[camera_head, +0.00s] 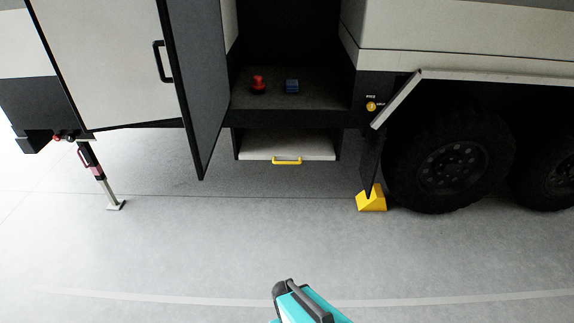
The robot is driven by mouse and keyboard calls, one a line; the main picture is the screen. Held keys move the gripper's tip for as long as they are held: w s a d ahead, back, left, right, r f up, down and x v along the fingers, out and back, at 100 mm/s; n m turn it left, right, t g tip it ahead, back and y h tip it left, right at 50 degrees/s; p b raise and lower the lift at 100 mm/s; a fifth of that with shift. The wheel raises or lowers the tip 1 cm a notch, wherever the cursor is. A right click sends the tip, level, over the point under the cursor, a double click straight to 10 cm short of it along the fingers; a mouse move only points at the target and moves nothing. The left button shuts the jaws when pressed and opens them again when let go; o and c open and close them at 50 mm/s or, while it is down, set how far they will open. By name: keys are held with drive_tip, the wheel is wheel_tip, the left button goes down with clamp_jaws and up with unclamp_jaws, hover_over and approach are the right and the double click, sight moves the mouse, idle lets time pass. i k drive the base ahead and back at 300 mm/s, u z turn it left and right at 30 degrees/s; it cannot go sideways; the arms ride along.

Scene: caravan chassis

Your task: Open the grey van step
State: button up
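The grey van step (307,149) is a light grey slab in a dark housing below the doorway. A yellow handle (287,161) is on its front edge. The step sits in under the van floor, above the ground. A teal and black part of my arm shows at the bottom edge, well apart from the step. I cannot make out gripper fingers on it.
The open van door (190,85) hangs left of the step. A red object (258,85) and a blue block (292,86) lie on the doorway floor (325,90). A yellow wheel chock (371,200) stands by the wheel (445,160). The foreground floor is clear.

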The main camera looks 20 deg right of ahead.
sight(257, 144)
drive_tip(key=u, duration=0.2)
drive_tip(key=i, duration=1.1)
drive_tip(key=u, duration=0.35)
